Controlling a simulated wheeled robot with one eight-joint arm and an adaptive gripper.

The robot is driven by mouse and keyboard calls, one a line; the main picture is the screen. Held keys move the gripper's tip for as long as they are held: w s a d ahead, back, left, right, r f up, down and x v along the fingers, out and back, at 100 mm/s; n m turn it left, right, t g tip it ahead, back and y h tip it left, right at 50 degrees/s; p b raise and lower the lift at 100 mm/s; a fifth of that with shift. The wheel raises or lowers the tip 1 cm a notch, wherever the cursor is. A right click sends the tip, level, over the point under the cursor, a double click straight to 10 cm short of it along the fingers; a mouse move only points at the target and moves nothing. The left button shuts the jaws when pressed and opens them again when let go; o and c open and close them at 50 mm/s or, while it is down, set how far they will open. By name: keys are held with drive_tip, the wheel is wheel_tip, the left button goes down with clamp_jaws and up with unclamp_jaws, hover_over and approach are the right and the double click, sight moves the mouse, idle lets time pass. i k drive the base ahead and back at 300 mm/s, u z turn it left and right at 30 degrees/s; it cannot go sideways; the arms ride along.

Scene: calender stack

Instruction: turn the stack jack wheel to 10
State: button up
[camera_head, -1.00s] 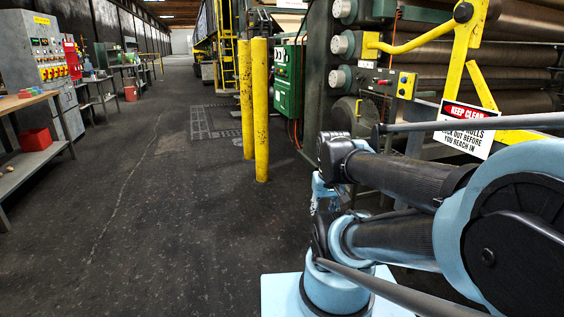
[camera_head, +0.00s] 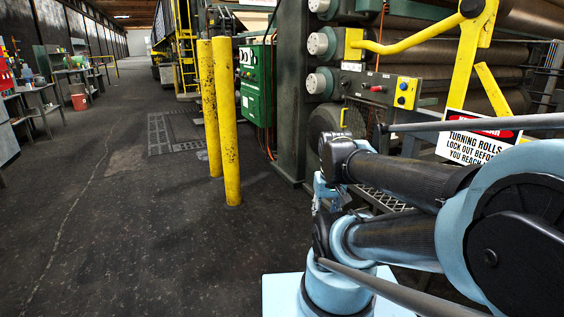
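I cannot make out a stack jack wheel with numbers in this view. The roll stack (camera_head: 420,68) stands at the upper right, with dark horizontal rolls and round grey roll ends (camera_head: 318,43) on its left side. A dark round wheel-like shape (camera_head: 326,118) sits low on the frame, partly hidden behind my arm; I cannot tell what it is. My arm is folded across the lower right. My gripper cannot be made out.
Two yellow posts (camera_head: 228,120) stand left of the machine. A green cabinet (camera_head: 254,80) is behind them. A yellow button box (camera_head: 405,93) and a warning sign (camera_head: 474,137) are on the machine's front. Benches (camera_head: 62,78) line the far left. The dark floor (camera_head: 120,220) between is clear.

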sight(343, 83)
drive_tip(key=z, duration=0.25)
drive_tip(key=i, duration=1.4)
drive_tip(key=z, duration=0.2)
